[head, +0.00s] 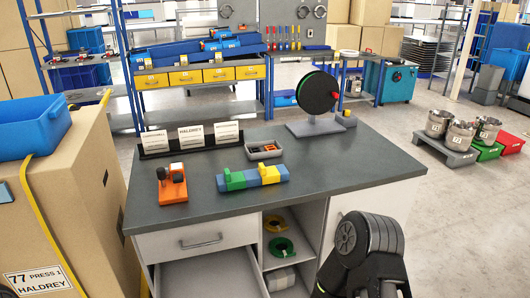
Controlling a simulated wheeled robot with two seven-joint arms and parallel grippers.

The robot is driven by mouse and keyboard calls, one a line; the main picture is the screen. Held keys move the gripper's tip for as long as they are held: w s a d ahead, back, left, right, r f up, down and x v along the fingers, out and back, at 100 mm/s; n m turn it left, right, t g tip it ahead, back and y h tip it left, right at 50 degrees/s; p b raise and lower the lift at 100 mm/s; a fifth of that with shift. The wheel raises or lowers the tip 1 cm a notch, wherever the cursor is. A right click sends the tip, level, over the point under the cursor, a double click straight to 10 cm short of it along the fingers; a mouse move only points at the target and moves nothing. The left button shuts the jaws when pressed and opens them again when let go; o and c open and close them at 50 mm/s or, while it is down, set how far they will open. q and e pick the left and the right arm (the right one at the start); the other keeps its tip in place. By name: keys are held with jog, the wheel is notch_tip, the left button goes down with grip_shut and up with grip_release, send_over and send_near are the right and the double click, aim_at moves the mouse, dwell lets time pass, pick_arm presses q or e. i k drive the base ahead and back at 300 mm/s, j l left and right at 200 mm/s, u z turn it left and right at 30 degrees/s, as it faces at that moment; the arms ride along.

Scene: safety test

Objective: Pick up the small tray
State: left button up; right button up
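The small tray (266,156) is a grey, shallow open box with a few small dark and orange pieces in it. It rests on the dark grey top of the workbench (330,165), behind the blue block with green and yellow parts. Part of my arm shows in black at the lower right, in front of the bench. No fingers of either gripper can be seen.
Near the tray are a blue block with green and yellow clamps (252,178), an orange device (172,184), a card holder (192,140) and a black reel on a stand (318,105). A bench drawer (208,276) is open. The bench's right side is clear.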

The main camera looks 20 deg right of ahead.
aim_at(264, 155)
jog(key=i+l+z, duration=0.15)
jog(key=l+z, duration=0.15)
jog(key=i+l+z, duration=0.2)
jog(key=l+z, duration=0.15)
jog(key=l, duration=0.15)
jog(key=i+l+z, duration=0.3)
jog(key=k+l, duration=0.05)
